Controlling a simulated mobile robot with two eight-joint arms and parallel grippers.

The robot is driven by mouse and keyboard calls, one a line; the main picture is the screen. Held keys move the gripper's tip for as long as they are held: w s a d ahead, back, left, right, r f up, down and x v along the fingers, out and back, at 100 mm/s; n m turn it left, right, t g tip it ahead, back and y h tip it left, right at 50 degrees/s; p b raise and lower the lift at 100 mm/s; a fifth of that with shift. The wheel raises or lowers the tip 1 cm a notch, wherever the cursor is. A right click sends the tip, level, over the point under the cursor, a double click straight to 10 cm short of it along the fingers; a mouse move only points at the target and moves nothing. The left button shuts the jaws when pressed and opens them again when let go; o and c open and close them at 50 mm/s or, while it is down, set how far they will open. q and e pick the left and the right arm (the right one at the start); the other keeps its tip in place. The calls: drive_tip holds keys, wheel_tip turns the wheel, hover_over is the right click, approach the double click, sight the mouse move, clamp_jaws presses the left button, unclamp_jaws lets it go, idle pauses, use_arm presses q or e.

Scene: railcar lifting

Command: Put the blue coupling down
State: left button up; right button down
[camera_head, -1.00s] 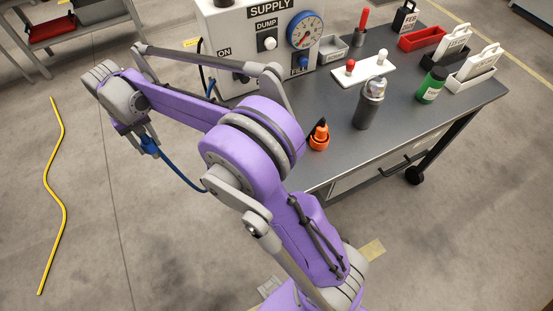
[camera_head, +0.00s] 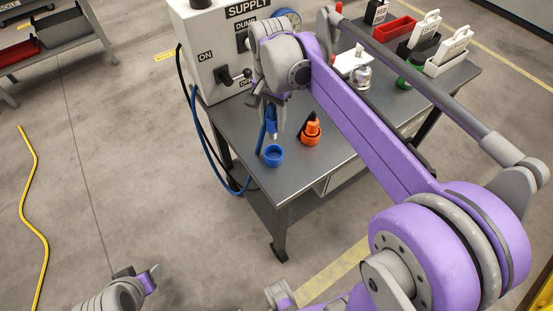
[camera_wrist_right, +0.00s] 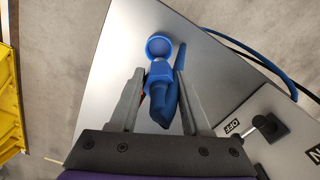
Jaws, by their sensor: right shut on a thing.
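My right gripper (camera_head: 268,108) is shut on the blue coupling (camera_head: 271,128), with its hose trailing down. It holds the coupling above the near left part of the grey table. A blue round holder (camera_head: 273,155) stands on the tabletop just below and in front of the coupling. In the right wrist view the coupling (camera_wrist_right: 163,88) sits between the two grey fingers, and the blue holder (camera_wrist_right: 158,46) shows just beyond its tip. Whether they touch is unclear. Part of my left gripper (camera_head: 145,280) shows at the bottom left, away from the table; its jaw opening is unclear.
An orange coupling stands in an orange holder (camera_head: 310,134) right of the blue holder. The supply box (camera_head: 212,55) stands behind to the left. The blue hose (camera_head: 205,140) loops beside the table's left edge. My right arm covers much of the table (camera_head: 235,125).

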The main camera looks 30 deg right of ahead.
sight(274, 137)
wheel_tip(274, 137, down, 10)
drive_tip(key=shift+d+r+b, duration=0.1)
drive_tip(key=shift+r+b, duration=0.05)
drive_tip(key=shift+b, duration=0.15)
drive_tip(key=shift+c, duration=1.8)
unclamp_jaws()
drive_tip(key=shift+s, duration=0.1)
